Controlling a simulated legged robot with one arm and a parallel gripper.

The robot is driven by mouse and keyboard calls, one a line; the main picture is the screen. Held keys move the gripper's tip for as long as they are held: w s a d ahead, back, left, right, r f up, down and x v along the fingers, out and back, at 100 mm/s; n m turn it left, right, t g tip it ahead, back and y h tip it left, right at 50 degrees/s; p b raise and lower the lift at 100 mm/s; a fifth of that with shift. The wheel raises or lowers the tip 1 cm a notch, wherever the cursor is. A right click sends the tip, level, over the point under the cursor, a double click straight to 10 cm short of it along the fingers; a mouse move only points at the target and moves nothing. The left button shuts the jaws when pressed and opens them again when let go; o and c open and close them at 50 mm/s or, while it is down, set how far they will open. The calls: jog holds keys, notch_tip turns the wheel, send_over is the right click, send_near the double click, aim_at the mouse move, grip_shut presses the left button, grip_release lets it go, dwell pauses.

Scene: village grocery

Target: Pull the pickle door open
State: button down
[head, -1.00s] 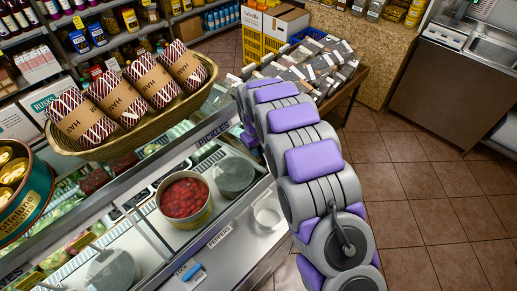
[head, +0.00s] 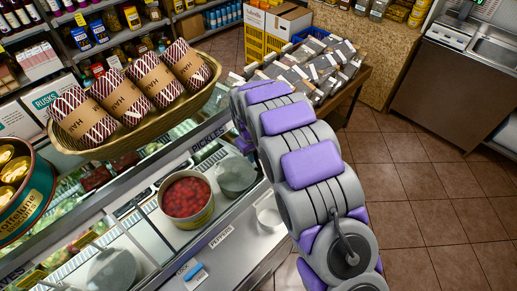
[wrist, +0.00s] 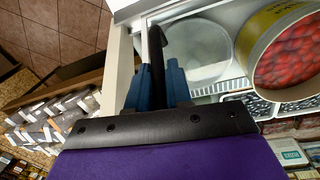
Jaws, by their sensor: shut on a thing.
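The pickle counter bears a PICKLES label (head: 208,138) on its top rail in the head view. In the wrist view my gripper (wrist: 157,88) has its two blue fingers closed around a black bar handle (wrist: 157,48). The handle runs beside a pale frame edge (wrist: 118,65), apparently of the pickle door. Most of the door, and how far it stands open, cannot be made out. In the head view my arm hides the gripper and handle.
A tub of red peppers (head: 186,200) and a grey lidded tub (head: 236,177) stand inside the case. A basket (head: 95,150) of wrapped hams sits on top. A table of boxed goods (head: 350,82) stands behind my arm. Tiled floor (head: 410,200) is clear at right.

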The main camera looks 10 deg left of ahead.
send_over(179, 228)
jog(key=shift+p, duration=0.35)
jog(key=shift+w, duration=0.1)
jog(key=c, duration=1.4)
grip_release()
jog(key=shift+o, duration=1.4)
jog(key=shift+d+r, duration=0.15)
jog(key=shift+d, duration=0.05)
jog(key=shift+a, duration=0.15)
jog(key=shift+a+r, duration=0.1)
jog(key=shift+r, duration=0.15)
notch_tip(179, 228, up, 17)
jog(key=s, duration=0.1)
jog(key=shift+a+f+p, duration=0.15)
jog(key=shift+a+p, duration=0.25)
